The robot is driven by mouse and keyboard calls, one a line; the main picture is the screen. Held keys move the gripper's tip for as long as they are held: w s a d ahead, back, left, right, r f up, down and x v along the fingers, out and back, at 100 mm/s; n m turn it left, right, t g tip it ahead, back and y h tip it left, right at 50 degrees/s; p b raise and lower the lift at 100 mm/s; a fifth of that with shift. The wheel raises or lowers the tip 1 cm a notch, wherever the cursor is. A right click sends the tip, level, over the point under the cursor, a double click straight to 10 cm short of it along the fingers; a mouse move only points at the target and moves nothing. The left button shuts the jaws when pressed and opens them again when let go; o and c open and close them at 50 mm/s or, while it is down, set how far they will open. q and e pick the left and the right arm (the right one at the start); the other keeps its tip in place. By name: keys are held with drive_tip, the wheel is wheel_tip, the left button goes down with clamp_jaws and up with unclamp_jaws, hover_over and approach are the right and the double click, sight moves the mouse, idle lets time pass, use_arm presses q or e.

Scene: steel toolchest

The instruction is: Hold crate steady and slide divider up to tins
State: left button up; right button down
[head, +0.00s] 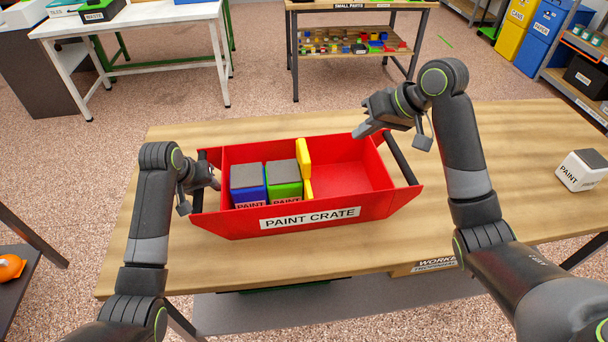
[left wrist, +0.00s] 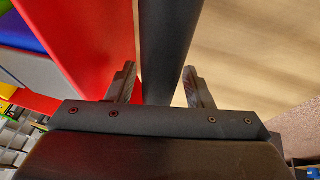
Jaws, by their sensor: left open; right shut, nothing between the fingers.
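A red paint crate (head: 240,223) stands on the wooden table. A blue paint tin (head: 247,187) and a green paint tin (head: 284,182) sit side by side in it. A yellow divider (head: 304,160) stands upright just right of the green tin; I cannot tell whether they touch. My left gripper (head: 212,180) is at the crate's left end. In the left wrist view, its open fingers (left wrist: 158,85) lie on either side of the dark handle bar (left wrist: 163,45). My right gripper (head: 362,132) is shut and empty, above the crate's back right rim.
The crate's section right of the divider is empty. A dark handle bar (head: 401,159) spans the crate's right end. A white paint tin (head: 582,170) stands at the table's far right. Bare table (head: 500,140) lies between crate and white tin.

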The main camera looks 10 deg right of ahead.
use_arm(q)
drive_tip(key=v, duration=1.2)
drive_tip(key=shift+w+d, duration=0.15)
